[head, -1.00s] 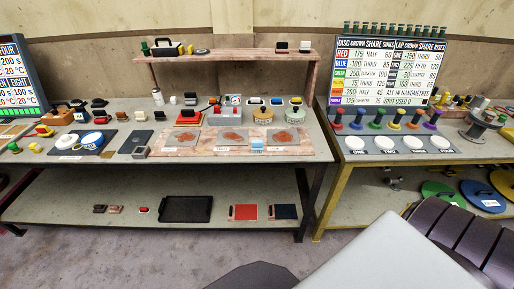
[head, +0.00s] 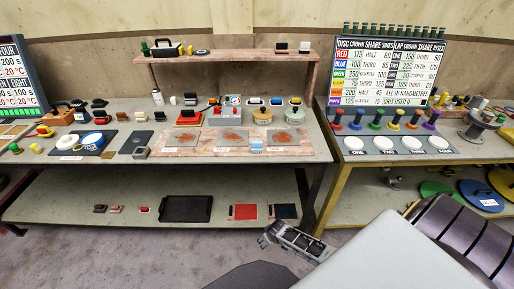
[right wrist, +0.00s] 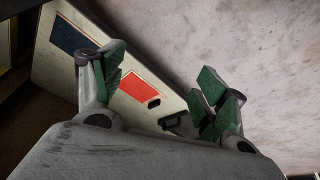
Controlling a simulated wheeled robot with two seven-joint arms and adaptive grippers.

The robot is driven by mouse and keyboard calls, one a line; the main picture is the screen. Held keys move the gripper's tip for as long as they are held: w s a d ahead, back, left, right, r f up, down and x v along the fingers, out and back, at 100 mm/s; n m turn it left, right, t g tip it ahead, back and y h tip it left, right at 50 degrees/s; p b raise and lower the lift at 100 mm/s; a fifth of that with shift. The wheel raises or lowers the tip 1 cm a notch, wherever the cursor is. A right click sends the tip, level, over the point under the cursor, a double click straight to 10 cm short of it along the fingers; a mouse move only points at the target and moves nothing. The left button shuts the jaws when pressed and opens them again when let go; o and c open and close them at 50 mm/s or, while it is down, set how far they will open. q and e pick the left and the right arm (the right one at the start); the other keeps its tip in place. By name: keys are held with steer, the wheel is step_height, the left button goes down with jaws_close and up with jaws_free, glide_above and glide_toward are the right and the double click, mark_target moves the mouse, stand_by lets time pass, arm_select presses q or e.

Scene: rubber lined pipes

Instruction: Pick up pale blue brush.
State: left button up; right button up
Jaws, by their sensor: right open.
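A small pale blue object (head: 257,145), which looks like the pale blue brush, is on the front part of the middle table's top, by the right-hand grey plate. It is too small to make out its bristles or handle. My right gripper (head: 268,240) is low in front of the table, below and apart from the pale blue object. In the right wrist view my right gripper (right wrist: 160,78) has its green-padded fingers spread wide with nothing between them. The brush cannot be made out in that view. My left gripper is not in view.
The middle table (head: 90,170) has a lower shelf with a black tray (head: 186,208), a red board (head: 244,212) and a dark blue board (head: 285,211). A pink slab (head: 175,148) with several grey plates lies on top. A raised shelf (head: 230,54) stands behind.

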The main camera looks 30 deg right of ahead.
steer(key=w+a+r, duration=0.3)
steer(key=w+r, duration=0.7)
steer(key=r, duration=0.4)
step_height(320, 180, up, 41)
steer(key=m+h+p, duration=0.1)
steer(key=m+h, duration=0.1)
steer(key=m, duration=0.4)
glide_above(257, 142)
steer(key=s+a, duration=0.2)
steer(key=s, duration=0.2)
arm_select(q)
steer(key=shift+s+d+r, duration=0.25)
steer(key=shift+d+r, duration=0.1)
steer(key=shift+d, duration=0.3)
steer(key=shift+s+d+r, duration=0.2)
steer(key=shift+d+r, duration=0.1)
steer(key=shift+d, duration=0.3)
arm_select(e)
steer(key=shift+w+a+f, duration=0.1)
steer(key=shift+w+f, duration=0.05)
steer(key=shift+f, duration=0.1)
steer(key=x, duration=0.8)
steer(key=shift+w+f, duration=0.2)
steer(key=shift+w, duration=0.05)
steer(key=shift+t, duration=0.3)
steer(key=shift+f, duration=0.1)
